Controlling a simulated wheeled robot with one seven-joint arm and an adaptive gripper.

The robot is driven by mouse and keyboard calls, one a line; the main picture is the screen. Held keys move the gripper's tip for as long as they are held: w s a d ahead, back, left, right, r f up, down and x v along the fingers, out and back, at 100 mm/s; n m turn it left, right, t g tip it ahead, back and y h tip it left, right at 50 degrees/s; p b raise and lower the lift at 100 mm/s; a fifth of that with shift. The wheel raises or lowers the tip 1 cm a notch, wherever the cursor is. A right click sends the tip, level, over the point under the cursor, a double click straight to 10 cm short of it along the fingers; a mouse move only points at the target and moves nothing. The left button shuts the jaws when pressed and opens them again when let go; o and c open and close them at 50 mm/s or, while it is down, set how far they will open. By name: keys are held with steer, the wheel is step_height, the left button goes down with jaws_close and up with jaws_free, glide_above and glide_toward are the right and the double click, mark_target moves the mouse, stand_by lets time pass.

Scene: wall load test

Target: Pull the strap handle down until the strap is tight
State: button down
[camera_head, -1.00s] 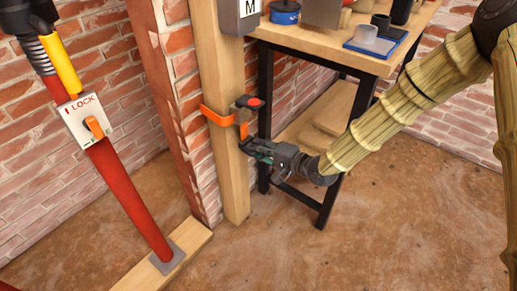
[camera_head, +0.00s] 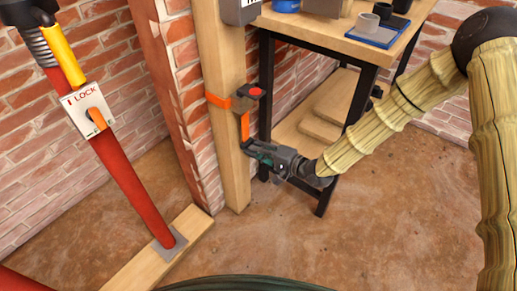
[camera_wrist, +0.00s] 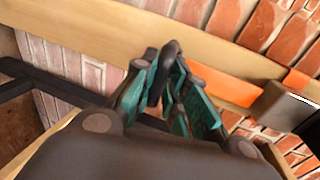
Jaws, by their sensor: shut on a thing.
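An orange strap (camera_head: 218,101) goes around the wooden post (camera_head: 232,160). A dark ratchet box with a red button (camera_head: 248,95) sits on the post's right side. An orange strap tail (camera_head: 245,127) hangs nearly straight down from the box to my gripper (camera_head: 251,148). My gripper is shut on the dark strap handle, below the box and beside the post. In the wrist view the teal fingers close around the handle (camera_wrist: 163,74), and the orange tail (camera_wrist: 222,88) runs from it toward the box (camera_wrist: 290,106). The fingers partly hide the handle.
A workbench (camera_head: 340,48) with black legs stands behind my gripper, with wooden boards on its lower shelf. A red prop with a LOCK plate (camera_head: 92,110) stands at left on a timber (camera_head: 160,260).

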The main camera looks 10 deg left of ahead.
steer(key=c, duration=1.5)
jaws_free()
steer(key=shift+d+f, duration=0.15)
steer(key=shift+f, duration=0.05)
steer(key=shift+r, duration=0.15)
steer(key=v, duration=1.2)
